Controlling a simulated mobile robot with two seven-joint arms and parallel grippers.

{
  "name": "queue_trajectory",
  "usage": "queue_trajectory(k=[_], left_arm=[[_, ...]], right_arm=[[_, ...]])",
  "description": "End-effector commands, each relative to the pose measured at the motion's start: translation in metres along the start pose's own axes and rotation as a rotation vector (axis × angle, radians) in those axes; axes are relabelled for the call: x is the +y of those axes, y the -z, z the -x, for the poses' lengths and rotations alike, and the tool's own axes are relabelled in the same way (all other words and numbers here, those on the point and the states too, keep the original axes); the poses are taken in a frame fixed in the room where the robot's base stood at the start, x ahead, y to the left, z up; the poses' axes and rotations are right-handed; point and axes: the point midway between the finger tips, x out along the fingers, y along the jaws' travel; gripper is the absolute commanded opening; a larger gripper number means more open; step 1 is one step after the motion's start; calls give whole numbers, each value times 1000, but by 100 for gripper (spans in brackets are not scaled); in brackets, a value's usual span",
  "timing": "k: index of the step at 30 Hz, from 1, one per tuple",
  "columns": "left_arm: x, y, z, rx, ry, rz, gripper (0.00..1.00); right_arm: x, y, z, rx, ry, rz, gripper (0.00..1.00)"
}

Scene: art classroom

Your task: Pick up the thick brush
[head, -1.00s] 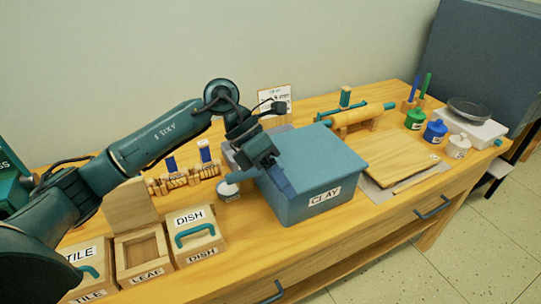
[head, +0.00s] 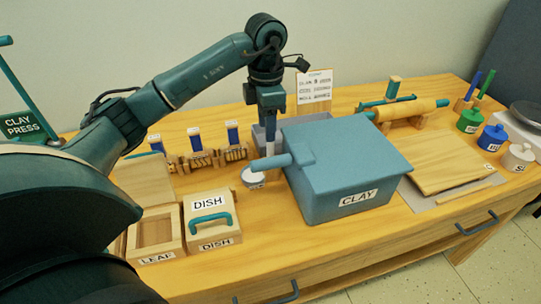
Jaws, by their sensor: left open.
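Two upright brush-like sticks, one blue (head: 472,86) and one green (head: 487,84), stand in a wooden holder (head: 463,105) at the far right back of the table. I cannot tell for sure which one is the thick brush. My left gripper (head: 270,146) points down at the back left of the blue clay box (head: 357,175), far to the left of the sticks. It is open, and I see nothing held in it. A blue cylinder (head: 272,162) at the box's left side shows just below the fingertips. My right gripper is not in view.
Green (head: 470,121), blue (head: 492,138) and white (head: 517,157) jars stand near the sticks. A roller (head: 405,109) lies behind the clay box, a wooden board (head: 445,165) to its right. A dish box (head: 212,218) and several blue-topped tools stand left.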

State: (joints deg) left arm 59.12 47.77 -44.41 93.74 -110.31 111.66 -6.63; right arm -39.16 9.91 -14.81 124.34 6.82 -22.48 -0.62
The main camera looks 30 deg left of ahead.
Motion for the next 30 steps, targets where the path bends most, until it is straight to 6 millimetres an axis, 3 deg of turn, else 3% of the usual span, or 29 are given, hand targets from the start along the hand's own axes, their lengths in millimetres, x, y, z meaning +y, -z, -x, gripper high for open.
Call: queue_trajectory(k=[11,20,30], left_arm=[[2,-8,-48,2,2,-1,41],[2,-8,-52,-1,1,-1,40],[2,-8,-52,-1,1,-1,12]], right_arm=[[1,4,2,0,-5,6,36],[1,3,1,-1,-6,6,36],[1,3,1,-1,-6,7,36]])
